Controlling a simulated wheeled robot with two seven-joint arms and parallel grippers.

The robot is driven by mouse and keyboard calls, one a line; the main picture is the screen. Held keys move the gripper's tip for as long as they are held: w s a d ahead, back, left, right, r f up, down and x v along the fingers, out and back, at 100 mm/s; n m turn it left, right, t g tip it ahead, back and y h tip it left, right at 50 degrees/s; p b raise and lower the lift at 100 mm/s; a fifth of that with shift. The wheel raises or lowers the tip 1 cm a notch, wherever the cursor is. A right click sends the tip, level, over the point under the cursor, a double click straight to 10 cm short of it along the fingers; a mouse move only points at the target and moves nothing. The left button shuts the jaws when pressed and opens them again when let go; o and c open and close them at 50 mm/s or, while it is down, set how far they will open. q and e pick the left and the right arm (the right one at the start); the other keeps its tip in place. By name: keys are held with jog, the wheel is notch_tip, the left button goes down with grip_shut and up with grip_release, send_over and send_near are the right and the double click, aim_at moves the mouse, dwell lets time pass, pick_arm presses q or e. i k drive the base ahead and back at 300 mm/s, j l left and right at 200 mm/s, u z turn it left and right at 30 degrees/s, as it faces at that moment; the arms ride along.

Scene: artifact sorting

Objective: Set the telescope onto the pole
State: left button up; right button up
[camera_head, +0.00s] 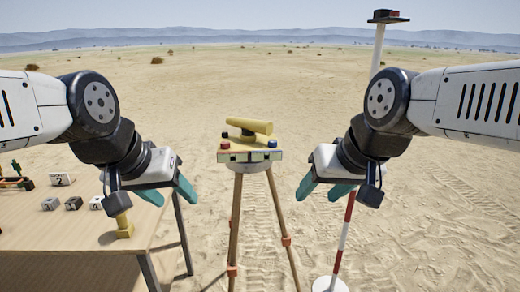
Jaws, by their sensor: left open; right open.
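A yellow tube (249,126), which looks like the telescope, lies tilted on top of a flat multicoloured box (249,156) on a tripod (236,215). A red-and-white pole (347,215) stands to the right on a white round base. It passes behind my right arm, and its white top part carries a dark plate (388,16). My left gripper (169,193) is open and empty, left of the tripod, near the table's right edge. My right gripper (323,192) is open and empty, right of the tripod and in front of the pole. Neither gripper touches the tube.
A wooden table (60,245) stands at the left. A small yellow piece (123,226) stands near its right edge, close below my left gripper. Several small marked cubes (73,203) and a white block (60,179) lie farther left. Open sand surrounds the tripod.

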aim_at(249, 128)
jog(key=i+j+z, duration=0.15)
jog(key=i, duration=0.3)
jog(key=i+j+z, duration=0.15)
jog(key=i, duration=0.3)
